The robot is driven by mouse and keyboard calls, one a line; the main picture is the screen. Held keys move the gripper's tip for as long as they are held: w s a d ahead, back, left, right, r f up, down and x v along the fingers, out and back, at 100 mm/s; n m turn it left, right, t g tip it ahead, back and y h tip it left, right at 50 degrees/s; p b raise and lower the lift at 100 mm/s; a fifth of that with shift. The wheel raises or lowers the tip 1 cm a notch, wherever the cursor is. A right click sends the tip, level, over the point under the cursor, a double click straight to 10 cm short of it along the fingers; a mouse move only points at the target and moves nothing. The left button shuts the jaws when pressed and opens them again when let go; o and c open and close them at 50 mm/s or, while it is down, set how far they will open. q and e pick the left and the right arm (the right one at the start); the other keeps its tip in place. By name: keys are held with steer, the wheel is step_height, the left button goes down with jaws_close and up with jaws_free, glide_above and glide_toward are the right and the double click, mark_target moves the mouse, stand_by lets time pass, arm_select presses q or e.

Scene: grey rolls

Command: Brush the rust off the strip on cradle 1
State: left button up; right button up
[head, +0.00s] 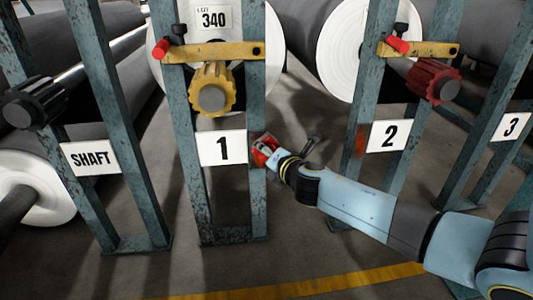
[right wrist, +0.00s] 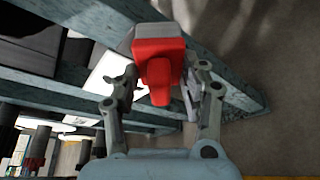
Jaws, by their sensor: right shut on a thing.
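Cradle 1 (head: 185,110) is a blue-grey steel frame with a white "1" plate (head: 222,149). My right gripper (head: 269,152) is at its right upright, just right of the plate. It is shut on a red brush (head: 262,143). In the right wrist view, the red brush (right wrist: 158,62) sits between the fingers of the right gripper (right wrist: 162,85), its grey end pointing away. The brush overlaps the upright; I cannot tell whether it touches. The rusty strip on cradle 1 is not clearly visible, perhaps hidden behind the brush. My left gripper is out of view.
Cradle 2, with its "2" plate (head: 388,136), stands to the right and has a rust-orange patch (head: 360,140) on its left upright. A yellow knob (head: 212,90) and a red knob (head: 434,82) stick out above. A "SHAFT" plate (head: 90,158) is at left. Floor in front is clear.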

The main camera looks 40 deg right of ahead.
steer(key=shift+w+a, duration=0.2)
steer(key=shift+a, duration=0.2)
steer(key=shift+w+a, duration=0.95)
steer(key=shift+a, duration=0.3)
steer(key=s+a, duration=0.3)
steer(key=s, duration=0.2)
steer(key=shift+s+a+f, duration=0.1)
steer(key=shift+s+a, duration=0.05)
steer(key=shift+s+a, duration=0.4)
steer(key=shift+s, duration=0.2)
steer(key=shift+s+a, duration=0.35)
steer(key=shift+s, duration=0.25)
